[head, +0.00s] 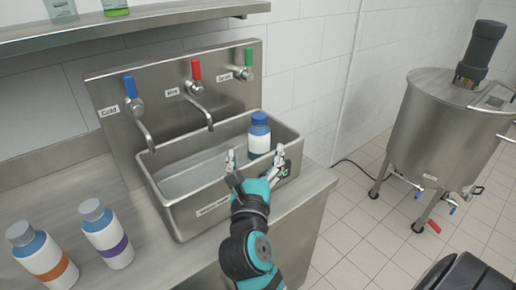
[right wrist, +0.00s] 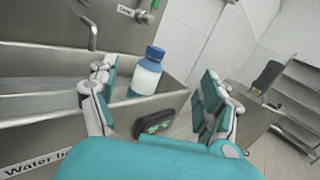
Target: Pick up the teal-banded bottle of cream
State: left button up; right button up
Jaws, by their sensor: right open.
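The bottle's lower part is partly hidden by the basin and gripper. My left gripper is out of view.
An orange-banded bottle (head: 44,262) and a purple-banded bottle (head: 107,236) stand on the counter at left. Taps with blue, red and green handles (head: 196,70) rise behind the basin. A steel tank (head: 440,135) stands on the floor at right.

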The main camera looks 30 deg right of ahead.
jog(key=f, duration=0.1)
jog(key=m+p, duration=0.1)
jog(key=p, duration=0.2)
send_near(259, 126)
jog(key=shift+g+y, duration=0.3)
jog(key=shift+g, duration=0.1)
jog(key=x, duration=0.3)
jog(key=r+x, duration=0.1)
jog(key=x, duration=0.2)
jog(key=shift+r, duration=0.15)
jog(key=p+x, duration=0.1)
jog(key=x, duration=0.4)
jog(key=shift+w+d+f+p, duration=0.1)
jog(key=shift+w+f+p, duration=0.1)
jog(key=shift+p, duration=0.15)
jog(key=shift+w+d+f, duration=0.15)
jog(key=shift+w+d, duration=0.05)
jog(key=shift+s, duration=0.1)
jog(key=shift+c, duration=0.3)
